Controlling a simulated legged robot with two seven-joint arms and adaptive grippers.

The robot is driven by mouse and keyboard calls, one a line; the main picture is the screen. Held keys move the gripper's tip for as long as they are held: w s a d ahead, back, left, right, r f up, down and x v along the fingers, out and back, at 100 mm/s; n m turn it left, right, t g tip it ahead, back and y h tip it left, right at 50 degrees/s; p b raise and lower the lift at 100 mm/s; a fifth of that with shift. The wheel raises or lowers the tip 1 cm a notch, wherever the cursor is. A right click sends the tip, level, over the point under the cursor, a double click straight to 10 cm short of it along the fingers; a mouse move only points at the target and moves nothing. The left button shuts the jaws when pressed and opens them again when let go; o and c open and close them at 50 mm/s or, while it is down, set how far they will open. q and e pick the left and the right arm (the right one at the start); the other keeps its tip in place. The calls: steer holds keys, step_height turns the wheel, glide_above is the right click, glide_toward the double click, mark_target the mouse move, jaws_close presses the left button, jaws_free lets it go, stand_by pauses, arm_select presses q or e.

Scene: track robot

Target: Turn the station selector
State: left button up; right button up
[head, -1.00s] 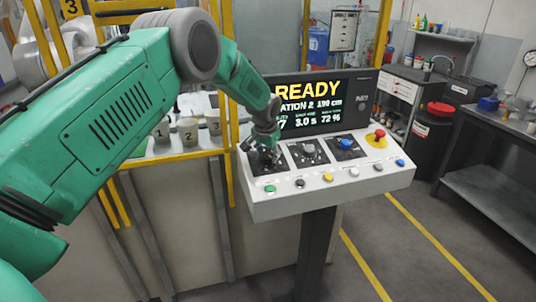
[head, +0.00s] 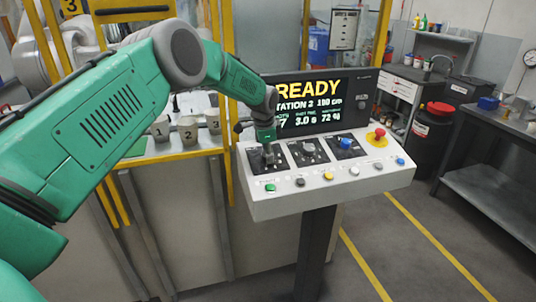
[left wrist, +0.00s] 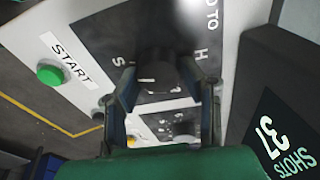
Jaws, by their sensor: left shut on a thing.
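The console (head: 330,186) is a white sloped box on a dark post, with three dark control panels on top. My left gripper (head: 268,155) is at the leftmost panel, coming down from above. In the left wrist view its two fingers are on either side of a black knob (left wrist: 158,76) and shut on it. Part of the knob's panel lettering is hidden by the fingers. The screen (head: 318,104) behind reads READY and STATION 2. My right gripper is not in view.
Several coloured buttons line the front, including a green START button (left wrist: 50,74). A yellow post (head: 230,70) stands left of the console.

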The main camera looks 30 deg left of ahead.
mark_target(266, 164)
arm_select(q)
steer(key=shift+w+r+m, duration=0.15)
steer(key=shift+m, duration=0.25)
steer(key=o, duration=1.1)
steer(key=shift+o, duration=0.3)
steer(key=shift+w+f, duration=0.2)
steer(key=shift+f, duration=0.1)
steer(key=shift+s+r, duration=0.15)
steer(key=shift+r, duration=0.25)
steer(key=v, duration=1.1)
steer(key=shift+w, duration=0.25)
steer(key=shift+a, duration=0.1)
